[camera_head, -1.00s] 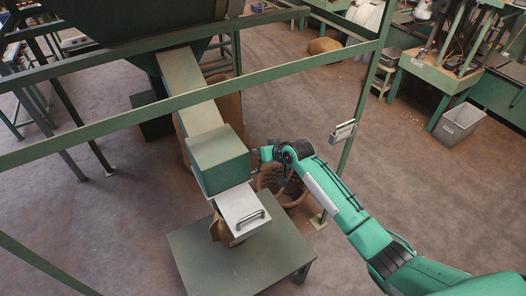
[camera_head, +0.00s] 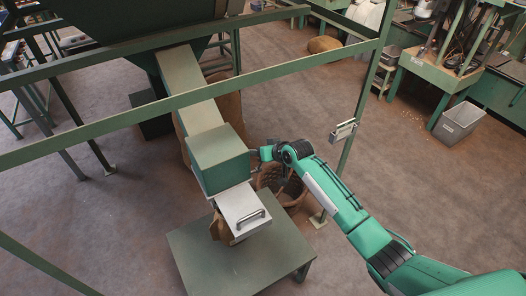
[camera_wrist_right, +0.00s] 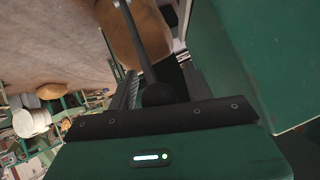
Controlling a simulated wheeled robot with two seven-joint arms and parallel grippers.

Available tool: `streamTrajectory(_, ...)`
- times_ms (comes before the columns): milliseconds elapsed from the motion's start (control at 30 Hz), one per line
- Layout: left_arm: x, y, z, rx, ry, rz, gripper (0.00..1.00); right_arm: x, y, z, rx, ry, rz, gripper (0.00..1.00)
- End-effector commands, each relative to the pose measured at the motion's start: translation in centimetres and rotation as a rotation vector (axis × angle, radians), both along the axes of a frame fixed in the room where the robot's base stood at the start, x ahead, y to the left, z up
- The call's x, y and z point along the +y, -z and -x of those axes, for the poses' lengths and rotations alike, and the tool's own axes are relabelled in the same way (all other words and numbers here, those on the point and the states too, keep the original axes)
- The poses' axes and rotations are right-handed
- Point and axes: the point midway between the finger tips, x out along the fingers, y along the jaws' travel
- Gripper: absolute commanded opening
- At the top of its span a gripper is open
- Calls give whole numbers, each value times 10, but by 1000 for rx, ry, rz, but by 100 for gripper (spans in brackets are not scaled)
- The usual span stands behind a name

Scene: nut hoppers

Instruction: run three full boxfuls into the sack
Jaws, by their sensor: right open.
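The green box (camera_head: 220,163) sits at the lower end of the sloping chute (camera_head: 188,85). A bright metal slide plate (camera_head: 236,204) with a bar handle (camera_head: 248,219) sticks out below the box. A brown sack (camera_head: 220,231) shows partly under the plate, on a low green table (camera_head: 210,264); its mouth is hidden. My right gripper (camera_head: 262,154) is by the box's right side. In the right wrist view, the open fingers stand around a dark rod with a round knob (camera_wrist_right: 157,94), beside the green box wall (camera_wrist_right: 272,55). Contact cannot be told. My left gripper is out of view.
A green frame rail (camera_head: 130,118) crosses in front of the chute. A frame post (camera_head: 362,98) carries a small metal counter-like device (camera_head: 343,131). A wicker basket (camera_head: 277,180) stands on the floor behind my right arm. Open floor (camera_head: 440,195) lies to the right.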

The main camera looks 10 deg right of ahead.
Motion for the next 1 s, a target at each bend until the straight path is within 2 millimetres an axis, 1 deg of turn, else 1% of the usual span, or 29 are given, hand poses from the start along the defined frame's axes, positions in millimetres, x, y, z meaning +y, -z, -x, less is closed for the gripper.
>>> streamTrajectory(167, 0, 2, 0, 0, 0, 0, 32, -4, -4, 4, -3, 1, 0, 52)
streamTrajectory(267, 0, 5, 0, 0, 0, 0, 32, -9, -10, 11, -4, 0, 1, 52)
streamTrajectory(367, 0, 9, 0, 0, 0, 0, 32, -15, -18, 22, -4, 0, 1, 52)
streamTrajectory(800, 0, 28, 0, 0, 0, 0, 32, -46, -62, 74, -2, -1, 1, 52)
streamTrajectory(1000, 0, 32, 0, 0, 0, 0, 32, -54, -76, 89, 1, -1, 1, 52)
